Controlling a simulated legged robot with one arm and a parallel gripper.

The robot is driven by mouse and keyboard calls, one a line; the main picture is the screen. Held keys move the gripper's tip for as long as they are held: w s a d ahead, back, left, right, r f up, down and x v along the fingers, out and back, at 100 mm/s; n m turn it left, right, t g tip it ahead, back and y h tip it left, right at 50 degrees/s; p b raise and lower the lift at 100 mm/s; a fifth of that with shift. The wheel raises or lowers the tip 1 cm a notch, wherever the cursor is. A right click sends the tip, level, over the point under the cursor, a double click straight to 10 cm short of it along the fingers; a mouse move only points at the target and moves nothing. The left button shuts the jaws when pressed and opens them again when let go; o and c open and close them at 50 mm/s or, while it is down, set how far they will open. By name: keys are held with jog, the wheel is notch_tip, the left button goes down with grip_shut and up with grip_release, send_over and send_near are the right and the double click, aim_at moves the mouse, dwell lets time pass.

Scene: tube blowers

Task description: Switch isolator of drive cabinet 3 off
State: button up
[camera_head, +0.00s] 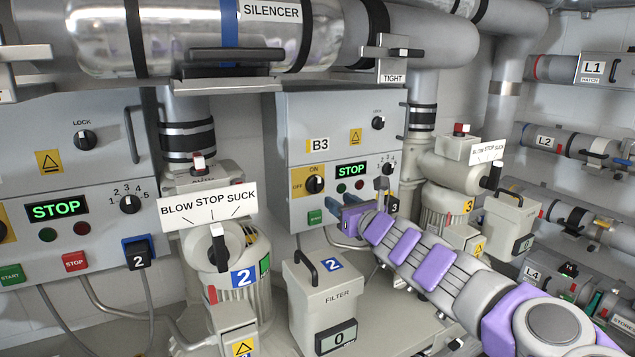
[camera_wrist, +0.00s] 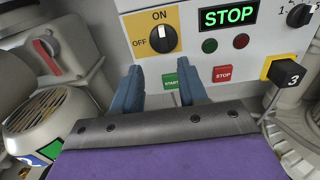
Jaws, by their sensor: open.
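Drive cabinet B3 (camera_head: 335,110) is a grey box in the middle of the head view. Its isolator is a black rotary knob (camera_head: 315,184) on a yellow ON/OFF plate at the lower left of the front. In the wrist view the knob (camera_wrist: 163,38) has its white mark pointing up to ON; OFF is to its left. My gripper (camera_wrist: 160,76) is open and empty, its blue fingers below the knob and apart from it, near the green START button (camera_wrist: 171,81). In the head view my gripper (camera_head: 346,212) is at the cabinet's lower edge.
B3's green STOP display (camera_wrist: 228,17) and red STOP button (camera_wrist: 222,74) are right of the knob. A yellow-and-black plug marked 3 (camera_wrist: 281,70) sits further right. A filter box (camera_head: 325,295) and blower 2 (camera_head: 225,250) stand below and left in the head view.

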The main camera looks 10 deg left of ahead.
aim_at(319, 184)
jog(key=p+x, duration=0.2)
jog(key=x, duration=0.6)
jog(key=shift+a, duration=0.1)
jog(key=shift+w+a+r+p, duration=0.15)
jog(key=shift+w+p, duration=0.1)
jog(key=shift+p, duration=0.15)
jog(key=shift+w+d+p, duration=0.2)
jog(key=shift+w+p, duration=0.15)
jog(key=shift+w, duration=0.5)
jog(key=shift+w+a, duration=0.15)
jog(key=shift+a, duration=0.5)
jog(key=shift+d, duration=0.15)
grip_shut()
